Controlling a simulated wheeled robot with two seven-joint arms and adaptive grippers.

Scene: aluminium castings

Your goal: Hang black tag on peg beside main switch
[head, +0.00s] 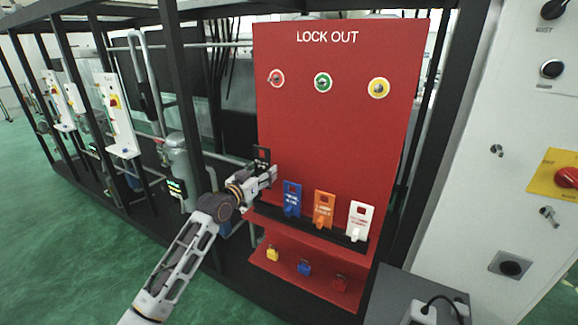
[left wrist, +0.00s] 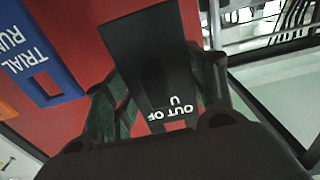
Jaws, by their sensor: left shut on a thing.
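My left gripper (head: 268,174) is shut on the black tag (head: 262,153), at the left edge of the red lock-out board. In the left wrist view the black tag (left wrist: 135,45) sits between the two fingers, its white "OUT OF" lettering upside down and partly hidden. The main switch is a red knob (head: 567,178) on a yellow plate, on the pale cabinet at the far right. Two small metal pegs are near it, an upper one (head: 497,150) and a lower one (head: 549,214). My right gripper is not in view.
Blue (head: 292,198), orange (head: 324,209) and white (head: 360,220) tags stand on the black ledge of the red board (head: 335,110). Small padlocks sit on the shelf below. A grey box (head: 395,290) with a cable stands before the cabinet. Dark frame posts flank the board.

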